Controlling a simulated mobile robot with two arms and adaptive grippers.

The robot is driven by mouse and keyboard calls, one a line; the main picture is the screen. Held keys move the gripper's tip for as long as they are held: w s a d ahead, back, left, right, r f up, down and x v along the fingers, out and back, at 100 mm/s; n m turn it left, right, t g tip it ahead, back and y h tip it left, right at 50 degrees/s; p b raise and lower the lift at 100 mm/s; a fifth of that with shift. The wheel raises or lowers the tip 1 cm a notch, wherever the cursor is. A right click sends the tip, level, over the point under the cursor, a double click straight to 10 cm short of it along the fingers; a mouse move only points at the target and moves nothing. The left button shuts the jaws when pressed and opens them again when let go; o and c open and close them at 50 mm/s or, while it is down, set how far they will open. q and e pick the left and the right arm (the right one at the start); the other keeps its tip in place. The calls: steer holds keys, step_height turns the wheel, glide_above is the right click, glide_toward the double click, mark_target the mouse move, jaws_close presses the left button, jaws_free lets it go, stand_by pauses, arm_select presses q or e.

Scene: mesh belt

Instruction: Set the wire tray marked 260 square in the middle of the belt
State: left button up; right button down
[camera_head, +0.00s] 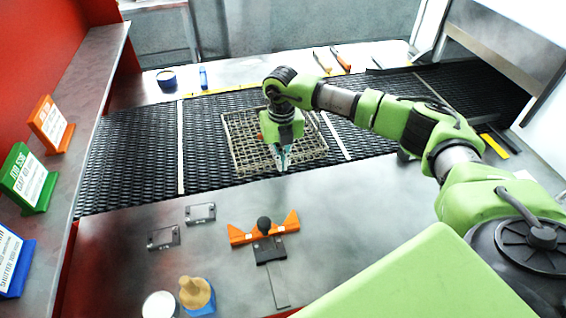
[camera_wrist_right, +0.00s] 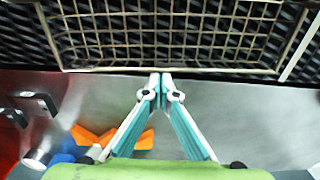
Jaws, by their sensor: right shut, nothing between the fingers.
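A wire tray (camera_head: 240,156) lies on the black mesh belt (camera_head: 135,150), between two pale lines that cross the belt. It looks slightly turned against those lines. Its near rim shows in the right wrist view (camera_wrist_right: 170,70). No number can be read on it. My right gripper (camera_head: 282,170) is above the near edge of the tray in the head view, and its arm hides part of the tray. In the right wrist view the fingertips (camera_wrist_right: 160,76) are together, empty, close to the near rim; whether they touch it I cannot tell. My left gripper is not in view.
An orange fixture with a black knob (camera_head: 264,232) stands on the near metal table, beside two small grey plates (camera_head: 200,213). A white cup (camera_head: 159,305) and a tan-topped container (camera_head: 195,293) are at the front. Upright signs (camera_head: 50,124) line the left shelf.

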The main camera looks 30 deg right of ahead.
steer(key=w+b, duration=0.2)
steer(key=w+d+b, duration=0.1)
steer(key=w+b, duration=0.3)
steer(key=w, duration=0.1)
steer(key=shift+d+f, duration=0.15)
steer(key=shift+d, duration=0.15)
steer(key=shift+w+d, duration=0.15)
steer(key=shift+w, duration=0.2)
steer(key=shift+r, duration=0.2)
steer(key=shift+s, duration=0.1)
